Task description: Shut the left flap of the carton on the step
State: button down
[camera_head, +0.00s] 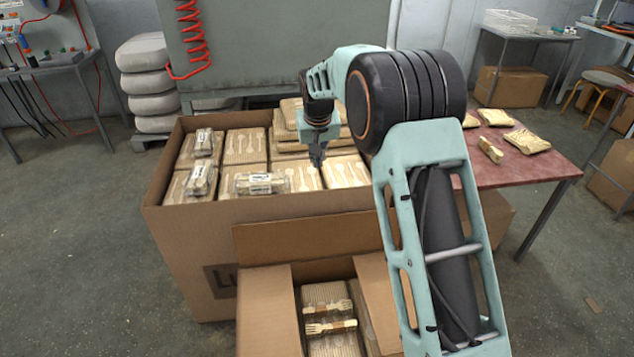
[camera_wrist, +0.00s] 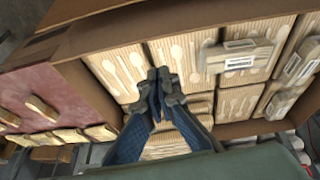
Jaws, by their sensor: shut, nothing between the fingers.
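An open carton (camera_head: 268,312) stands low in front, at the bottom of the head view, partly cut off by the frame. Its left flap (camera_head: 262,284) is folded out to the left, its back flap (camera_head: 300,240) stands up, and a right flap (camera_head: 376,300) shows beside my arm. Packs with wooden forks (camera_head: 329,318) lie inside. The step under it is hidden. My gripper (camera_head: 317,160) is shut and empty, behind and above this carton, over a larger packed carton. In the wrist view, my gripper (camera_wrist: 160,78) points at cutlery packs, apart from the flaps.
The larger carton (camera_head: 185,255), full of cutlery packs (camera_head: 246,146), stands directly behind the open one. A red-topped table (camera_head: 540,170) with several packs is at the right. Grey floor (camera_head: 70,240) is free at the left.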

jog(key=f, duration=0.5)
jog(key=s+a+f+g+b, duration=0.1)
jog(key=f, duration=0.5)
jog(key=s+f+g+b, duration=0.1)
jog(key=f, duration=0.5)
jog(key=shift+a, duration=0.2)
jog(key=shift+s+b, duration=0.2)
jog(key=shift+b, duration=0.25)
